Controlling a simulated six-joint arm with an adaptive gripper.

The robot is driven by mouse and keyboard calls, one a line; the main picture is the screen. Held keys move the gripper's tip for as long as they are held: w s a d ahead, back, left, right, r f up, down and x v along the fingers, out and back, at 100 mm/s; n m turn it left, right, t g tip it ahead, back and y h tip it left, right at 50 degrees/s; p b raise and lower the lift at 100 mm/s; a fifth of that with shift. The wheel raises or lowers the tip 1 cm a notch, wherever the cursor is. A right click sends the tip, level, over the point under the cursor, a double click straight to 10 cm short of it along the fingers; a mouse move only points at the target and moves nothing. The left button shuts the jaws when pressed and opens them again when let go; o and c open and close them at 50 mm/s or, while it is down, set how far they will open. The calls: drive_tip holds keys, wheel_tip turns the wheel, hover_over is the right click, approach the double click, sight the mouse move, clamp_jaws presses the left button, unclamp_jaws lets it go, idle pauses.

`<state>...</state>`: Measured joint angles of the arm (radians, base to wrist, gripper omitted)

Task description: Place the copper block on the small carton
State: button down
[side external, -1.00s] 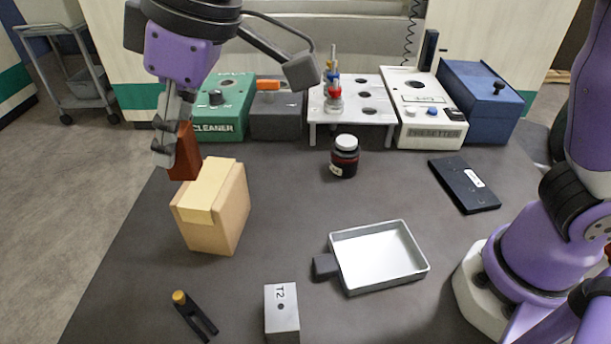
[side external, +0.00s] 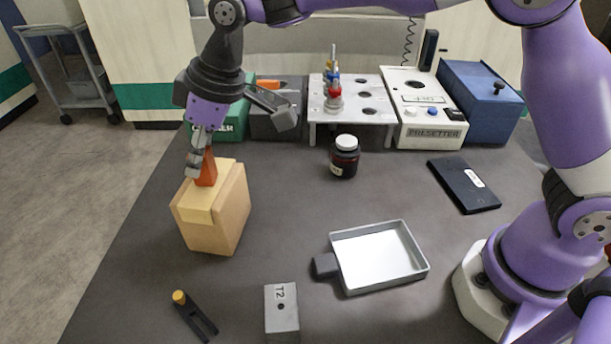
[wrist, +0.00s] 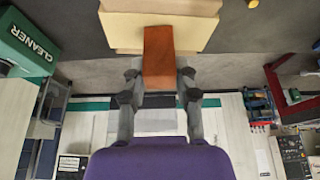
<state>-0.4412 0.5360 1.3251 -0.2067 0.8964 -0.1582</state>
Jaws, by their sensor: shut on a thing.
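The copper block (side external: 207,170) is an orange-brown block, upright between the fingers of my gripper (side external: 196,165). My gripper is shut on it. The block is over the top of the small carton (side external: 222,218), a tan box with a paler tape strip, at the left of the table. Its lower end appears at or very near the carton's top; I cannot tell whether they touch. In the wrist view the copper block (wrist: 158,58) sits between the fingers (wrist: 158,85), with the carton (wrist: 207,36) beyond it.
A green cleaner box (side external: 232,122) and a grey box (side external: 277,116) stand behind the carton. A dark jar (side external: 344,160), a shallow metal tray (side external: 425,268), a T2 block (side external: 283,318) and a black fork-shaped clamp (side external: 196,318) are spread over the table. Bare table surrounds the carton's right side.

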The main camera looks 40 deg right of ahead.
drive_tip(key=shift+f, duration=0.1)
drive_tip(key=c, duration=0.6)
unclamp_jaws()
drive_tip(key=v, duration=1.2)
drive_tip(key=s+d+f+m+t+h, duration=0.1)
drive_tip(key=s+d+f+m, duration=0.2)
drive_tip(key=s+d, duration=0.5)
drive_tip(key=s+d+f+m+t+h, duration=0.1)
drive_tip(key=s+d+f+m, duration=0.3)
drive_tip(key=d, duration=0.7)
drive_tip(key=s+m+h, duration=0.1)
drive_tip(key=s+m, duration=0.1)
drive_tip(key=s, duration=0.2)
drive_tip(key=shift+d+f, duration=0.15)
drive_tip(key=shift+f, duration=0.05)
